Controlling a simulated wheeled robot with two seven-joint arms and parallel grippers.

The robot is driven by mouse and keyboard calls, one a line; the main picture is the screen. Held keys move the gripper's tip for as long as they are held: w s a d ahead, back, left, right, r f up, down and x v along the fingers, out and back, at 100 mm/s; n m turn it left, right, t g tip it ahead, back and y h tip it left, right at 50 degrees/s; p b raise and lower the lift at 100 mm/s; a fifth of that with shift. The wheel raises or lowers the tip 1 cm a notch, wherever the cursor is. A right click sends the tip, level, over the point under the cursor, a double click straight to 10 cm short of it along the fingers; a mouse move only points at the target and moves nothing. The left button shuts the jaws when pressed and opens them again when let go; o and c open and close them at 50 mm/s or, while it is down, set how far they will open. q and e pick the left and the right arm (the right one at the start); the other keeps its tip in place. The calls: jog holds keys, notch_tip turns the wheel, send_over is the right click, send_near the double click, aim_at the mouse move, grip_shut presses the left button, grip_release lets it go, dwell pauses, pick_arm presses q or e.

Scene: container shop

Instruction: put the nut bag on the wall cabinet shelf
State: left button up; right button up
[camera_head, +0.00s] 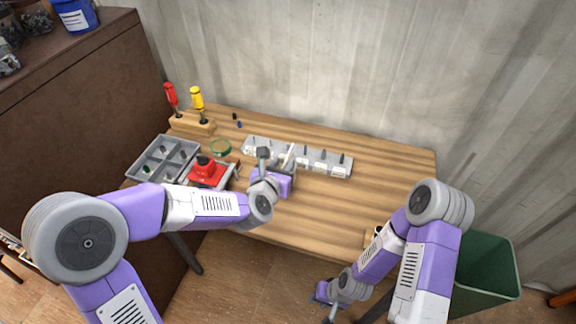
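Small clear bags with dark contents (36,23) sit on top of the brown cabinet (75,95) at the upper left. I cannot tell whether one of them is the nut bag, and I see no other clear bag on the bench. My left gripper (289,158) is over the middle of the wooden workbench (385,170), close to the grey labelled rack. Its fingers are too small and overlapped to read. My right gripper (328,303) hangs low in front of the bench, above the floor. Its fingers are mostly hidden.
A blue labelled tub (75,15) stands on the cabinet. A green bin (490,275) stands right.

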aim_at(288, 157)
pick_arm(q)
jog(key=x, duration=0.7)
jog(key=shift+a+f, duration=0.15)
jog(key=shift+f, duration=0.05)
jog(key=shift+s, duration=0.1)
grip_shut()
jog(key=shift+r, duration=0.1)
dwell(1.0)
